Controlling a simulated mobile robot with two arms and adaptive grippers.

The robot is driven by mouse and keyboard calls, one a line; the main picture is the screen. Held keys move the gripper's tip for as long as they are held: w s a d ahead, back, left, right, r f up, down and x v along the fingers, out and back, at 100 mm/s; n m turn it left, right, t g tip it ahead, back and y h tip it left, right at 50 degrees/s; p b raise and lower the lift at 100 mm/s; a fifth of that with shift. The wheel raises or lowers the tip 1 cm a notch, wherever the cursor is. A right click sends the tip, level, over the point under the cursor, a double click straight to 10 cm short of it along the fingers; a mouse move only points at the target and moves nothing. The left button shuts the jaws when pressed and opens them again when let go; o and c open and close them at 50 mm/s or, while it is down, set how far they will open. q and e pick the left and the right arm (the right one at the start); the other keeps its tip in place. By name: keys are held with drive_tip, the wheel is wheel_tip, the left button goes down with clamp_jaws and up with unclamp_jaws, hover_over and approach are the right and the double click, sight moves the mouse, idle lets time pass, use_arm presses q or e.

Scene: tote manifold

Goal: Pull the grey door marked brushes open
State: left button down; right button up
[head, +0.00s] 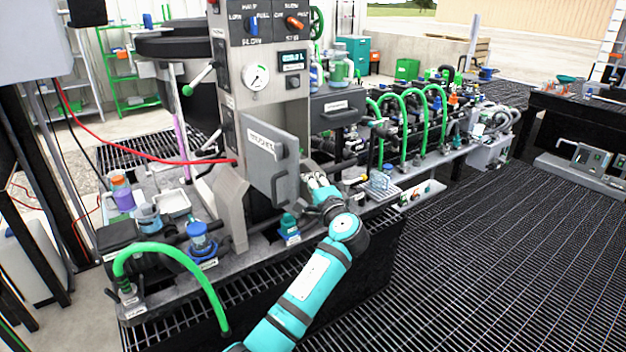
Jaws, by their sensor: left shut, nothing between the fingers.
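The grey door (258,168) with a white label, its lettering small, is on the grey column in the middle of the head view. It stands out at an angle from the column, so it looks swung open; what lies behind it is mostly hidden. My left gripper (312,179) is just right of the door's free edge, shut and empty. Its fingertips are small here, and I cannot tell whether they touch the door. My right gripper is not in view.
A gauge (256,77) and switches sit above the door. A grey drawer box (337,107) and green hoses (408,100) stand to the right. A blue-capped bottle (289,226) stands below the door. A red cable (140,150) runs left. Open grating floor (470,260) lies right.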

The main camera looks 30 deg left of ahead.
sight(292, 180)
use_arm(q)
drive_tip(key=s+p, duration=0.1)
drive_tip(key=s+a+m+t+h+p, duration=0.1)
drive_tip(key=s, duration=0.1)
drive_tip(key=s+m+t+h+p, duration=0.1)
drive_tip(key=s+p, duration=0.1)
drive_tip(key=shift+a+r, duration=0.2)
drive_tip(key=shift+a, duration=0.05)
drive_tip(key=shift+s+a+t+h, duration=0.15)
drive_tip(key=shift+s+t+h, duration=0.2)
drive_tip(key=shift+s, duration=0.2)
drive_tip(key=shift+f+m, duration=0.15)
drive_tip(key=shift+m, duration=0.15)
drive_tip(key=shift+w, duration=0.1)
drive_tip(key=shift+w, duration=0.1)
